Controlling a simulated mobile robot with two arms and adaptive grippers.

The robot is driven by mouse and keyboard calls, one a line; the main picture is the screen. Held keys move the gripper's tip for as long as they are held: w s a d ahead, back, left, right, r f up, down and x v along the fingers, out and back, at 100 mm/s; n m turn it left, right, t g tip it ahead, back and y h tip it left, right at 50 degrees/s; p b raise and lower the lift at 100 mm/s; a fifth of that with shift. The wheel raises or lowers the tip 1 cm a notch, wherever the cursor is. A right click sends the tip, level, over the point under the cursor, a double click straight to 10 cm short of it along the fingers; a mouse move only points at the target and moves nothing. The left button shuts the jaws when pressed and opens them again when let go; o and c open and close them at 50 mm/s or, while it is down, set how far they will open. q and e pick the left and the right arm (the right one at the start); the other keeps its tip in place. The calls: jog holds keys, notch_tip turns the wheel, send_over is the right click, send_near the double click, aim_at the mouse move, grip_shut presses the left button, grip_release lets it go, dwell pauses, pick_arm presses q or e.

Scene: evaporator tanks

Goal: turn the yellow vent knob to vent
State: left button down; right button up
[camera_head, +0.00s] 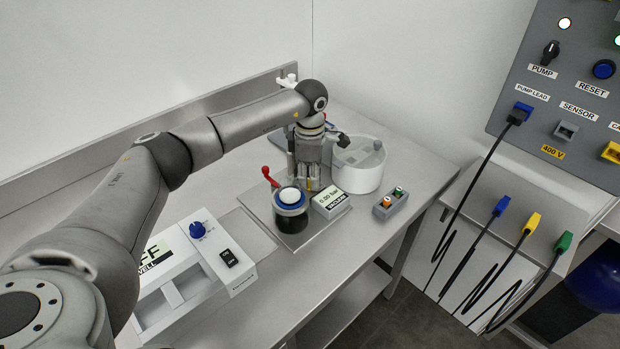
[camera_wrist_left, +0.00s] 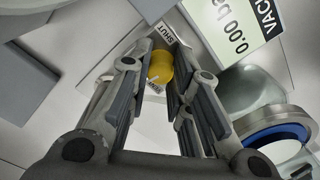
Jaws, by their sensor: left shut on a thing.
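The yellow vent knob (camera_wrist_left: 160,66) sits between the fingertips of my left gripper (camera_wrist_left: 150,80) in the left wrist view. The fingers are closed on its two sides. A white label reading SHUT (camera_wrist_left: 168,33) shows beyond the knob, and a second label at its near side is partly hidden and hard to read. In the head view my left gripper (camera_head: 312,183) points down behind the gauge, and the fingers mostly hide the knob there. My right gripper is in neither view.
A gauge box (camera_head: 331,201) reading 0.00 stands close beside the gripper. A dark vessel with a blue ring (camera_head: 291,222) and a red lever (camera_head: 269,176) are near. A white round tank (camera_head: 360,165) stands right of the gripper. A small grey box (camera_head: 391,204) is further right.

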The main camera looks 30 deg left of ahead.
pick_arm(q)
jog(key=shift+w+r+n, duration=0.1)
jog(key=shift+n, duration=0.5)
jog(key=c, duration=1.6)
grip_release()
jog(key=shift+o, duration=0.2)
notch_tip(320, 180, up, 12)
